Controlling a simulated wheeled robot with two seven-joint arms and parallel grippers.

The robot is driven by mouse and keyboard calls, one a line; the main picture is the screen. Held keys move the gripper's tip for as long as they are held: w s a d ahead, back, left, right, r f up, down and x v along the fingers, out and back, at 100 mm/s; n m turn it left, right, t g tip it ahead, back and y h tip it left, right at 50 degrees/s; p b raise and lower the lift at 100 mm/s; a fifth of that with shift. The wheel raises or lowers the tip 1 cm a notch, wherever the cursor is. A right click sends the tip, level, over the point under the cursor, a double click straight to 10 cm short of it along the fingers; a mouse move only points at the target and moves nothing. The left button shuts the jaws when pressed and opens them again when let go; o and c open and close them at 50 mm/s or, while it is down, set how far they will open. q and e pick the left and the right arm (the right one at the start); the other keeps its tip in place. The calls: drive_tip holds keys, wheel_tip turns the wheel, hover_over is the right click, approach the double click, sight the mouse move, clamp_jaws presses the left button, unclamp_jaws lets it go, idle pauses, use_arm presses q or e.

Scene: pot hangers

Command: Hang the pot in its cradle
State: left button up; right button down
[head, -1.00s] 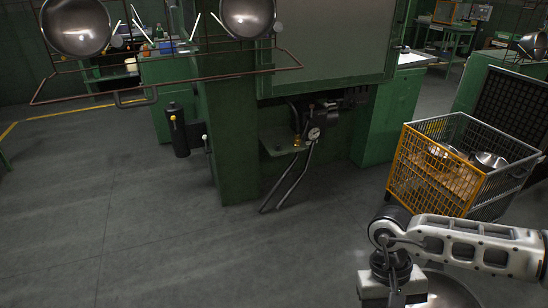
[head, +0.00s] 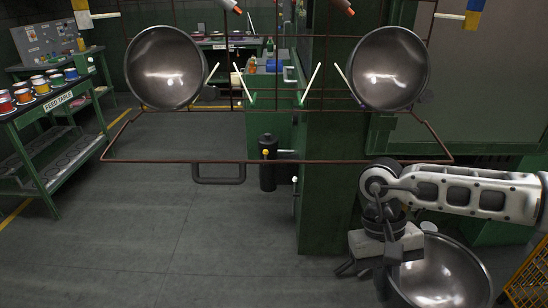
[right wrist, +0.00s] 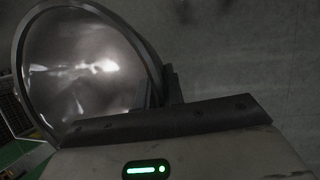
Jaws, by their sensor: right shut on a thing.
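A shiny steel pot (head: 445,272) is at the lower right of the head view, below the rack. My right gripper (head: 392,272) is shut on its rim at the pot's left side, with the fingertips partly hidden. In the right wrist view the pot (right wrist: 85,70) fills the upper left, its round bowl beside the jaw. A rust-brown wire rack (head: 290,161) hangs across the head view. Pale slanted prongs (head: 312,83) stand out from it in the middle, with no pot between them. My left gripper is not in view.
Two steel pots hang on the rack, one left (head: 165,75) and one right (head: 390,75). A green column (head: 325,215) stands behind. A feed table (head: 60,100) with coloured tins is at the left. A yellow wire crate (head: 530,280) is at the lower right edge.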

drive_tip(key=r+p, duration=0.1)
drive_tip(key=r, duration=0.2)
drive_tip(key=r+p, duration=0.1)
drive_tip(key=r, duration=0.6)
drive_tip(key=shift+w+p, duration=0.4)
drive_tip(key=shift+f, duration=0.1)
